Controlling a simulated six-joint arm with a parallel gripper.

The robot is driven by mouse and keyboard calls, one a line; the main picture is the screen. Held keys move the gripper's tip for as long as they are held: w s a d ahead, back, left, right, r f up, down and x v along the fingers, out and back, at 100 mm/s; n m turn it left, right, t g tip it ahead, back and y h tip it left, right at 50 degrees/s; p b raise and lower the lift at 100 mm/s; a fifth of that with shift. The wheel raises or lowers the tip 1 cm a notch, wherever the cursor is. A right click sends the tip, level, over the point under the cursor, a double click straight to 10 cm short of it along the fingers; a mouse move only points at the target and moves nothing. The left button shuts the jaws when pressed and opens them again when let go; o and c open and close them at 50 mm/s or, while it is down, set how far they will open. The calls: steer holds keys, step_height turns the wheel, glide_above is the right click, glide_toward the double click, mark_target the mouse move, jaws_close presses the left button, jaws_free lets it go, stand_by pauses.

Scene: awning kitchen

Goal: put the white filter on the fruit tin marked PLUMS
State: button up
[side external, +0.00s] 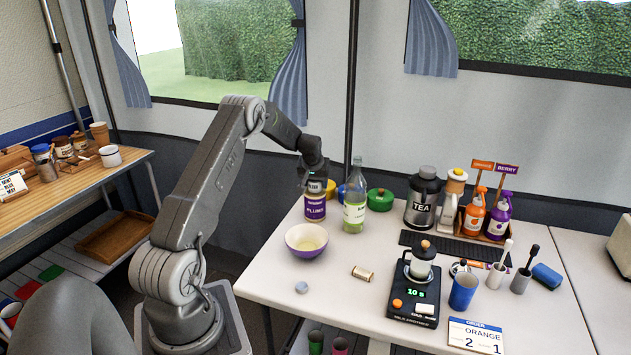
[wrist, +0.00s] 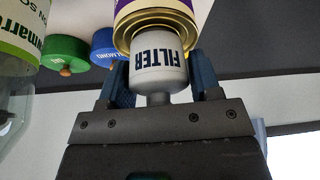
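The white filter (wrist: 158,68), lettered FILTER, is between the two blue fingers of my gripper (wrist: 162,82) in the wrist view. The fingers appear to press on its sides, with no clear gap. The PLUMS tin (side external: 315,209), with a purple label, stands at the back left of the white table; its gold rim (wrist: 122,40) shows right at the filter's far end. In the side view my gripper (side external: 314,181) points down directly over this tin. The filter is at the tin's top; whether it touches the lid I cannot tell.
A green-labelled bottle (side external: 355,205) stands close to the right of the tin. Blue and green-lidded tins (side external: 380,200) are behind it. A purple and cream bowl (side external: 306,241) is in front. A TEA canister (side external: 422,200) and a scale (side external: 413,297) are further right.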

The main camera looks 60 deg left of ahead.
steer(key=o, duration=0.3)
steer(key=shift+r, duration=0.3)
steer(key=v, duration=1.1)
steer(key=s+d+r+m+t, duration=0.1)
steer(key=d+r+m, duration=0.1)
steer(key=d+r, duration=0.5)
steer(key=s+d+r+m+h, duration=0.1)
steer(key=s+d+r, duration=0.1)
steer(key=d, duration=0.9)
steer(key=s+d+r+m+t, duration=0.1)
steer(key=d+r+m, duration=0.1)
steer(key=d+r, duration=0.45)
steer(key=s+d+f+m+h, duration=0.1)
steer(key=s+d+m, duration=0.1)
steer(key=s+d, duration=0.4)
steer(key=s+d+f+m+h, duration=0.1)
steer(key=s+d+m, duration=0.1)
steer(key=s+d, duration=0.4)
steer(key=s+d+f+m, duration=0.1)
steer(key=s+d, duration=0.5)
steer(key=d, duration=0.1)
steer(key=shift+d+m+t+h, duration=0.1)
steer(key=shift+m+t+h, duration=0.3)
